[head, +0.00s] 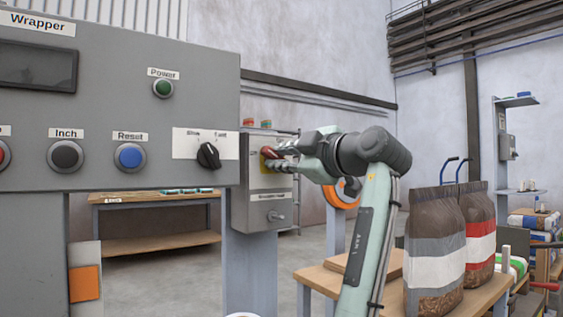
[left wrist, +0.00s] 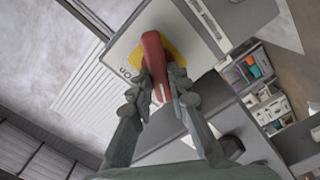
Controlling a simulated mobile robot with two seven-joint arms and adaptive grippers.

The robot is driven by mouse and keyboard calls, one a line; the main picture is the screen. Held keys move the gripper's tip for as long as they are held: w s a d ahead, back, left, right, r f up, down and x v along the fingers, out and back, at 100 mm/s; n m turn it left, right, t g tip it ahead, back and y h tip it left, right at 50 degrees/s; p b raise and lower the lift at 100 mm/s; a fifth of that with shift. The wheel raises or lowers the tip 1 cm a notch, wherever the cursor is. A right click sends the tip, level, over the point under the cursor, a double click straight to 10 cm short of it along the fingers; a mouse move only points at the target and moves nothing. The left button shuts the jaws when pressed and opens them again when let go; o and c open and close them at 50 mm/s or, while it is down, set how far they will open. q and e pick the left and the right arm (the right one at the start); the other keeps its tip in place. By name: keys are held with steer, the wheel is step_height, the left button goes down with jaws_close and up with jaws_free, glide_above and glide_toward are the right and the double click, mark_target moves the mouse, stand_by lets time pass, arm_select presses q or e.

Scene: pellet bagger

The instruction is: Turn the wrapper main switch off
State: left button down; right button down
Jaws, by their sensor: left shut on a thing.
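The wrapper main switch is a red rotary handle (left wrist: 154,62) on a yellow plate (left wrist: 177,52), on the grey box (head: 263,208) beside the wrapper panel. My left gripper (left wrist: 161,82) is shut on the red handle, one finger on each side. In the head view my left gripper (head: 279,158) reaches the box from the right and its fingers partly hide the handle and the yellow plate. The letters "ON" show on the box face in the left wrist view. The exact angle of the handle is hard to tell. My right gripper is not in view.
The wrapper panel (head: 100,100) with a green Power lamp (head: 163,88), a blue Reset button (head: 130,156) and a black selector (head: 208,155) stands left of the box. Brown bags (head: 435,245) stand on a wooden table (head: 325,279) at the right.

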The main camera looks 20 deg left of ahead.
arm_select(q)
steer(key=shift+f+n+b, duration=0.2)
steer(key=shift+n+b, duration=0.6)
steer(key=shift+n, duration=2.4)
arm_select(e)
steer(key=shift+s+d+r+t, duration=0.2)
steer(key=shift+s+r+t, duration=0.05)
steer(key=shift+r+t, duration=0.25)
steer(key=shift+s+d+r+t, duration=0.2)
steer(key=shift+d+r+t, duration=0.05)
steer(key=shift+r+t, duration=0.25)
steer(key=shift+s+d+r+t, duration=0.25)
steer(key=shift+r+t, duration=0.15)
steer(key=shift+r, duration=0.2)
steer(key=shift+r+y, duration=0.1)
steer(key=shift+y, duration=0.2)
arm_select(q)
steer(key=c, duration=1.4)
jaws_free()
steer(key=shift+c, duration=0.2)
steer(key=shift+a, duration=0.1)
steer(key=v, duration=1.2)
